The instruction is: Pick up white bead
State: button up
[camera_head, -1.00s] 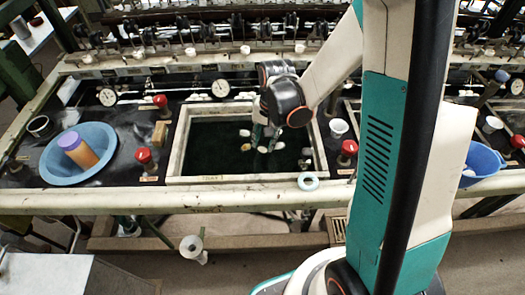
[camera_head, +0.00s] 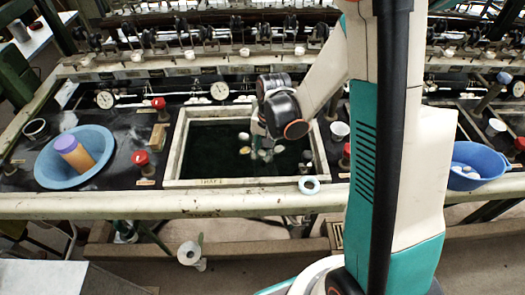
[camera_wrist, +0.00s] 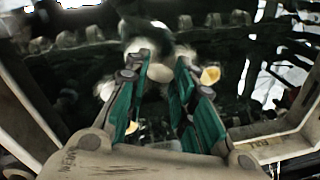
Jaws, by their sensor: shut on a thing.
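My gripper (camera_head: 262,153) is down in the dark basin of the framed tray (camera_head: 172,160). In the wrist view my gripper (camera_wrist: 163,70) has its green fingers on either side of a pale, rounded white bead (camera_wrist: 159,73) and is shut on it near the fingertips. Other whitish rounded pieces lie close around the fingers, one on the right (camera_wrist: 210,75) with a yellowish face. The held bead is hard to make out there.
A blue bowl (camera_head: 48,165) with an orange cylinder (camera_head: 76,152) stands to the left. Red knobs (camera_head: 140,158) flank the basin. A blue basket (camera_head: 478,168) is at far right.

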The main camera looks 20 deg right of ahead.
aim_at(263, 152)
jog(key=shift+r, duration=0.15)
notch_tip(263, 152, up, 20)
jog(key=p, duration=0.7)
jog(key=shift+w, duration=0.1)
